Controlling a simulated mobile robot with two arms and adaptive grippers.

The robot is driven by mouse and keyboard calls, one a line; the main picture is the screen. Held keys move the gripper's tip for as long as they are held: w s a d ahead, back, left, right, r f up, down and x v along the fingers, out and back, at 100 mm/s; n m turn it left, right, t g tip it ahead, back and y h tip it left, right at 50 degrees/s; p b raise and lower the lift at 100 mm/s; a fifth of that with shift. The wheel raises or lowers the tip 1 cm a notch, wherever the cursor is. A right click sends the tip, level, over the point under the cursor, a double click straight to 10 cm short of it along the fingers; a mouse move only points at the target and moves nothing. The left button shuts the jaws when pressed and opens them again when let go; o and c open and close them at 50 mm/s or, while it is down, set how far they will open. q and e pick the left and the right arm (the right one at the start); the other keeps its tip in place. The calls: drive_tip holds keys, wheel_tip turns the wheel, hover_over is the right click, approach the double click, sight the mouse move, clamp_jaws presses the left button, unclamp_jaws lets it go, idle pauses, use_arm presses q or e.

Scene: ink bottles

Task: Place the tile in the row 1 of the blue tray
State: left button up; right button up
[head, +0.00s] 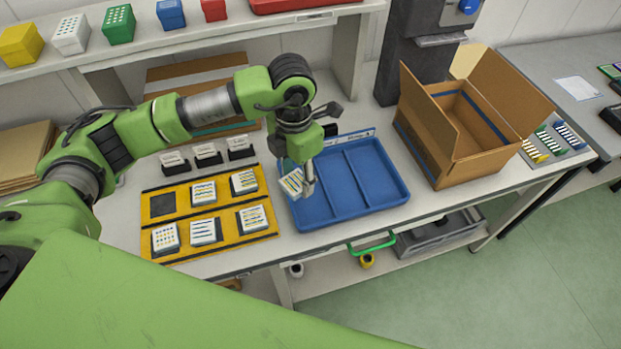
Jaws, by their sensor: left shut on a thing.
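A white tile (291,184) with coloured marks on its face is tilted at the left side of the blue tray (379,175). My left gripper (307,186) points down and is shut on the tile at its right edge. The tile is over the tray's left compartment, near the left wall. I cannot tell whether it touches the tray floor. The tray has dividers, and its middle and right compartments look empty. My right gripper is not in view.
A yellow board (183,215) left of the tray holds several similar tiles and one empty black square (163,205). Small stands with cards (207,154) are behind it. An open cardboard box (462,130) stands right of the tray. A shelf (190,36) runs along the back.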

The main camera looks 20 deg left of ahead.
use_arm(q)
drive_tip(key=w+f, duration=0.1)
drive_tip(key=f, duration=0.1)
drive_tip(key=w+d+f+p, duration=0.1)
drive_tip(key=w+f, duration=0.1)
drive_tip(key=shift+w+f, duration=0.1)
drive_tip(key=shift+w+d+f+p, duration=0.15)
drive_tip(key=shift+w+f+p, duration=0.15)
drive_tip(key=shift+w+f, duration=0.35)
wheel_tip(320, 180, down, 2)
drive_tip(key=shift+s+f+p, duration=0.15)
drive_tip(key=shift+p, duration=0.75)
drive_tip(key=shift+f, duration=0.65)
drive_tip(key=o, duration=1.2)
drive_tip(key=shift+c, duration=0.2)
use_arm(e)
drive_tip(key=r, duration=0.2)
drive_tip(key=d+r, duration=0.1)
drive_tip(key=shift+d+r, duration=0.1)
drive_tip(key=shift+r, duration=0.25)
use_arm(q)
drive_tip(key=shift+r, duration=0.1)
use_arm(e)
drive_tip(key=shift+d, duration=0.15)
